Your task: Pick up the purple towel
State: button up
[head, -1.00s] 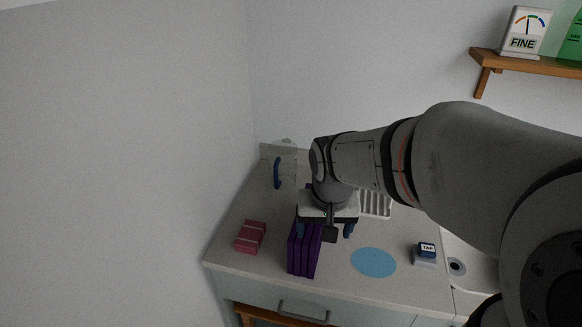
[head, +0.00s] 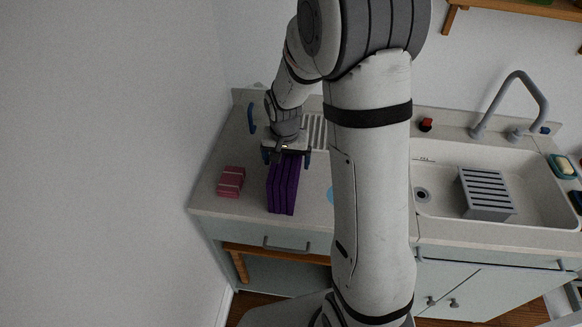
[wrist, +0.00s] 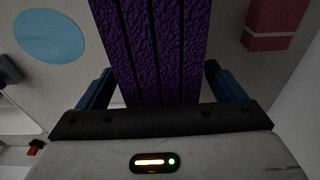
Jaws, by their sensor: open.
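The purple towel (head: 283,188) is a folded, upright block on the counter near its front left part. It fills the top middle of the wrist view (wrist: 160,50), with dark lines between its layers. My gripper (head: 287,158) is over the far end of the towel. Its blue fingers are open, one on each side of the towel. In the wrist view my gripper (wrist: 154,88) shows a finger to the left and right of the towel. I cannot tell whether either finger touches it.
A pink folded cloth (head: 231,181) lies left of the towel. A light blue disc (wrist: 49,36) lies on the other side. A white rack (head: 314,131) is behind the gripper. The sink (head: 440,203) with a slatted grey caddy (head: 486,193) is to the right. A wall borders the counter's left.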

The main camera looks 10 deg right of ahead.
jog(key=shift+w+f, duration=0.1)
jog(key=shift+f, duration=1.6)
jog(key=shift+c, duration=0.4)
jog(key=c, duration=1.1)
